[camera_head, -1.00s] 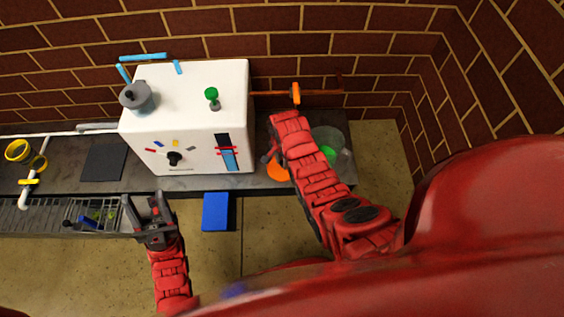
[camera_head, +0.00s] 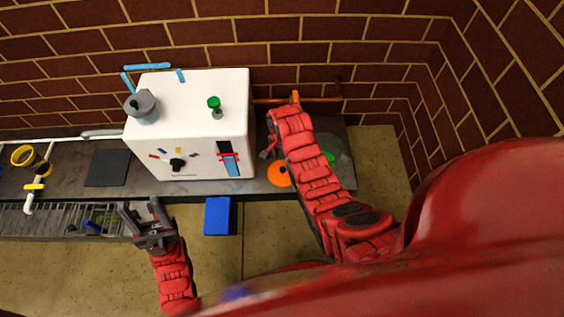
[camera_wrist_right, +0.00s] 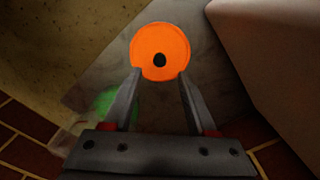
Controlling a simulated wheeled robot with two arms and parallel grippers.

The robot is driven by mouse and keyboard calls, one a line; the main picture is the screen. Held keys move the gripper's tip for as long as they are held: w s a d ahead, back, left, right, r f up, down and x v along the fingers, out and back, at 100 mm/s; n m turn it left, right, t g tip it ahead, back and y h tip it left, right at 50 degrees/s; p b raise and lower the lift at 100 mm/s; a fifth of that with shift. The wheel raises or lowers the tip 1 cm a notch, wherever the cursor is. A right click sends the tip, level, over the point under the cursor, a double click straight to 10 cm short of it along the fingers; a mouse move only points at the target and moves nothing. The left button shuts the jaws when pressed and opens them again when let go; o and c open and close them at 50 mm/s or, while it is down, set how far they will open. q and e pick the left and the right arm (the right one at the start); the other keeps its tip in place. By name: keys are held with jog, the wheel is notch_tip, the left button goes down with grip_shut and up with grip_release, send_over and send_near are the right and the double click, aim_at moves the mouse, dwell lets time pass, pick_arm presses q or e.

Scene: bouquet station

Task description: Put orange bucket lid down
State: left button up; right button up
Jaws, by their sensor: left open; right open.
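The orange bucket lid (camera_head: 279,175) is a round disc lying on the dark counter, right of the white machine. In the right wrist view the lid (camera_wrist_right: 160,45) shows whole, with a dark knob at its middle. My right gripper (camera_wrist_right: 157,92) is open, its two fingertips apart at the lid's near edge, with nothing held between them. In the head view my right arm covers most of that gripper. My left gripper (camera_head: 146,217) is open and empty in front of the counter, near the wire rack.
The white machine (camera_head: 190,135) stands left of the lid. A clear bucket (camera_head: 338,150) with something green stands right of my right arm. A blue block (camera_head: 219,216) is at the counter's front edge. A dark mat (camera_head: 108,168) and yellow ring (camera_head: 22,156) lie left.

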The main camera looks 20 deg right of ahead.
notch_tip(320, 180, up, 5)
jog(key=shift+r+p, duration=0.1)
jog(key=shift+p, duration=0.5)
